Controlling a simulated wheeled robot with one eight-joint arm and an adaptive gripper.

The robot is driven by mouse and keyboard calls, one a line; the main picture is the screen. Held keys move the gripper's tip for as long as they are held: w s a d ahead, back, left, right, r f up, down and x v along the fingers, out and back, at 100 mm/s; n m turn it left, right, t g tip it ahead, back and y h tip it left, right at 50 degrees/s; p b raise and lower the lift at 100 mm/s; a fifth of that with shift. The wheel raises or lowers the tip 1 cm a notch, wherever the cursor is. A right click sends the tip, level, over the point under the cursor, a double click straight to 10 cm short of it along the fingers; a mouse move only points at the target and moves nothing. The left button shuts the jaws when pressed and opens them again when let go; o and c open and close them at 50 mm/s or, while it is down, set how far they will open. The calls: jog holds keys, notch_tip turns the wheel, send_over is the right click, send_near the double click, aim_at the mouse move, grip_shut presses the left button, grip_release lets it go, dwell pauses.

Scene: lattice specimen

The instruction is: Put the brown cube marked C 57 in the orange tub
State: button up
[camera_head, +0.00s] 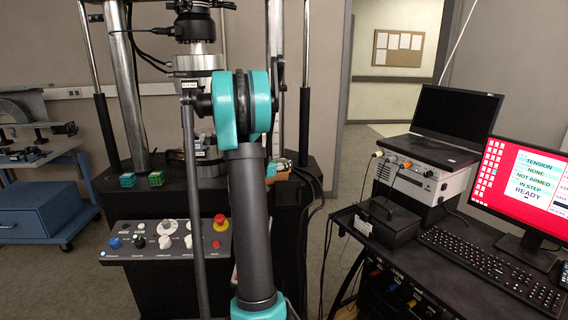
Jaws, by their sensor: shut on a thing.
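I cannot make out the brown cube marked C 57 in the head view. My own arm, teal and black, rises through the middle of the picture and hides part of the machine behind it. A small orange patch (284,163) shows just right of my arm on the machine's table. I cannot tell whether it is the orange tub, as most of it is hidden.
A teal lattice cube (127,180) and a green lattice cube (156,179) stand on the machine's dark table, left of my arm. A control panel with a red stop button (221,222) juts out below. A desk with a monitor (522,182) and keyboard (492,268) stands right.

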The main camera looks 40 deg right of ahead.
jog(key=shift+a+f, duration=0.1)
jog(key=shift+f, duration=0.05)
jog(key=o, duration=1.1)
jog(key=shift+f, duration=0.1)
jog(key=shift+o, duration=0.2)
jog(key=shift+r, duration=0.35)
jog(key=v, duration=1.2)
jog(key=shift+r, duration=0.3)
